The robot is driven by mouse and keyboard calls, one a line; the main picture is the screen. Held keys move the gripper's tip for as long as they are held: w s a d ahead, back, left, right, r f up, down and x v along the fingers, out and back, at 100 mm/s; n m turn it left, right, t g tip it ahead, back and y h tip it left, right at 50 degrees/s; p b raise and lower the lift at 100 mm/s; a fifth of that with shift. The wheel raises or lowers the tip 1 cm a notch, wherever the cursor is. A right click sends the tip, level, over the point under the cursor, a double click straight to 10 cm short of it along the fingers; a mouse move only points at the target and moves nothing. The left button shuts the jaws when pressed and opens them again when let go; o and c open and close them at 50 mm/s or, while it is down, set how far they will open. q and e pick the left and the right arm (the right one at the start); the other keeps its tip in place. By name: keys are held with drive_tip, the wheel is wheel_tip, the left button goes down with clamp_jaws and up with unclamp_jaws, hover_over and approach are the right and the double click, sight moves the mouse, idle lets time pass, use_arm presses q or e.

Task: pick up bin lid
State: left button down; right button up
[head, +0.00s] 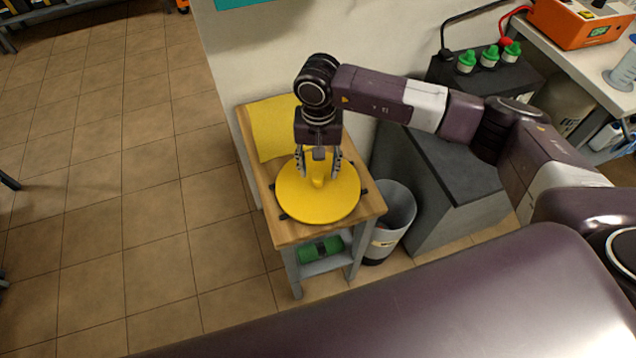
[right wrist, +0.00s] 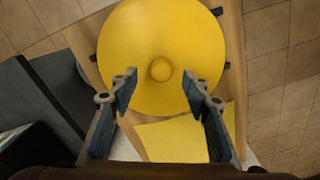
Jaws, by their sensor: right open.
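The bin lid (head: 330,204) is a round yellow disc with a small knob in its middle. It lies flat on a small wooden-topped table (head: 291,233). My right gripper (head: 318,168) is above the lid, open and empty, with its fingers pointing down on either side of the knob. In the right wrist view the lid (right wrist: 160,30) and its knob (right wrist: 161,69) show ahead of my open fingertips (right wrist: 162,80). I cannot tell whether the fingers touch the lid. My left gripper is not in view.
A yellow cloth or sheet (head: 270,122) lies on the table behind the lid. A grey bin (head: 397,208) without a lid stands right of the table. Beyond it is a dark-topped cabinet (head: 440,160). A green object (head: 320,249) sits on the lower shelf.

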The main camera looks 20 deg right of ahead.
sight(318, 176)
drive_tip(key=shift+f+p, duration=0.65)
drive_tip(key=shift+f, duration=1.7)
clamp_jaws()
